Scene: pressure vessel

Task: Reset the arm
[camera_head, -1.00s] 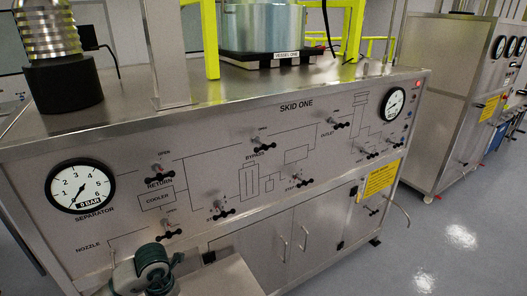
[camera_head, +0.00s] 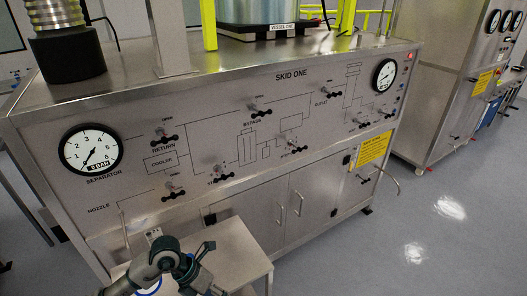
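One of my arms, dark grey-green, comes in at the bottom edge, left of the middle, and bends over the small metal side table (camera_head: 245,252). I take it for my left arm, with the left gripper (camera_head: 202,268) at its right end. Dark finger links spread there, but they are small and overlap, so I cannot tell whether it is open or shut. No held object can be made out. The gripper is in front of the SKID ONE panel (camera_head: 290,110), below the lower left valve (camera_head: 173,190), and apart from the panel's handles. My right gripper is not in view.
The panel carries a separator gauge (camera_head: 91,149), a right gauge (camera_head: 384,75) and several black valve handles. Cabinet doors (camera_head: 290,215) are below. A pipe handle (camera_head: 385,182) sticks out at right. Another steel cabinet (camera_head: 440,100) stands beyond. Open floor (camera_head: 430,230) lies at right.

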